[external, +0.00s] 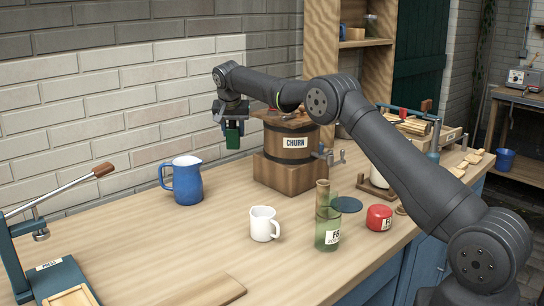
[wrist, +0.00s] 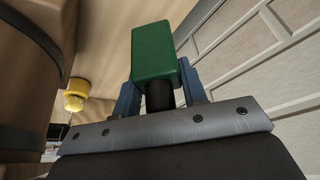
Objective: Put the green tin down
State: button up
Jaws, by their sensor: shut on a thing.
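The green tin (external: 233,135) is a small upright block held in my gripper (external: 232,121), in the air left of the churn and near the brick wall. In the wrist view the green tin (wrist: 155,54) sits between the two blue fingers of my gripper (wrist: 159,92), which is shut on it. The tin is well above the table top (external: 180,235) and touches nothing else that I can see.
The wooden churn (external: 287,150) stands on a wooden block just right of the tin. A blue jug (external: 187,181) is below left, and a white mug (external: 263,223) in front. Table between jug and press is clear.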

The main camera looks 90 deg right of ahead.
aim_at(232, 138)
notch_tip(232, 138, down, 8)
dwell(0.4)
jog(key=o, duration=1)
jog(key=shift+f, duration=0.15)
jog(key=shift+o, duration=0.2)
jog(key=v, duration=1.2)
